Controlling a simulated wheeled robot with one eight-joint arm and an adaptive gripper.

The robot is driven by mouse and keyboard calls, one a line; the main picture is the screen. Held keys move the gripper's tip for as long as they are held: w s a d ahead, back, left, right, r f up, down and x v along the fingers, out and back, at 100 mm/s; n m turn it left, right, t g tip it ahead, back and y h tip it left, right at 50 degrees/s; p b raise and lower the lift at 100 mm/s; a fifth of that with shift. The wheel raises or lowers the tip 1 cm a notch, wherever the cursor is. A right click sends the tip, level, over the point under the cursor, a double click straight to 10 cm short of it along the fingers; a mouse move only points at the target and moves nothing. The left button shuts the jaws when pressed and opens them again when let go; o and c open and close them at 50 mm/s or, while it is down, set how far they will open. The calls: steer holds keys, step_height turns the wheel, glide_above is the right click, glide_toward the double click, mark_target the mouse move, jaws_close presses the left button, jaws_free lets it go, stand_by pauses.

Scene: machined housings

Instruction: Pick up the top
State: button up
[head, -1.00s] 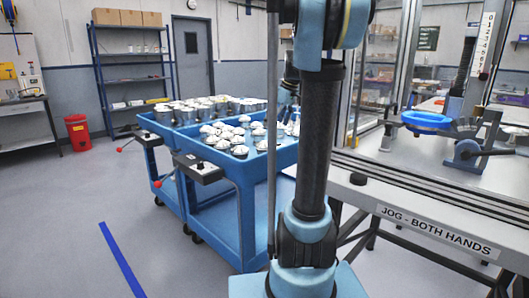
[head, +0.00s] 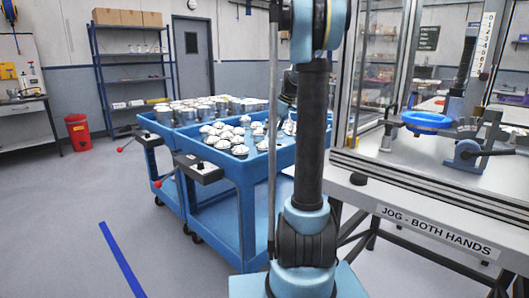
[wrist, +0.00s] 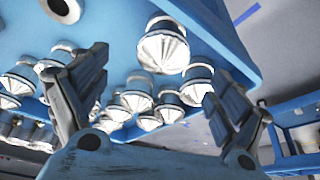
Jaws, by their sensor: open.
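One top (head: 240,151) sits near the cart's front edge in the head view. In the wrist view a large top (wrist: 163,50) lies above the gap between my fingers, with more tops (wrist: 135,97) around it. My gripper (wrist: 155,98) is open and empty, its two dark fingers spread apart over the cart. In the head view it is mostly hidden behind my arm.
A second blue cart (head: 152,128) with metal cylindrical parts stands behind the first. To the right is an enclosed bench labelled JOG - BOTH HANDS (head: 436,230), holding a blue round part (head: 427,121).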

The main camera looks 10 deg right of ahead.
mark_target(265, 145)
steer(key=x, duration=0.9)
steer(key=shift+a, duration=0.15)
steer(key=shift+s, duration=0.1)
steer(key=shift+r, duration=0.1)
steer(key=c, duration=1.3)
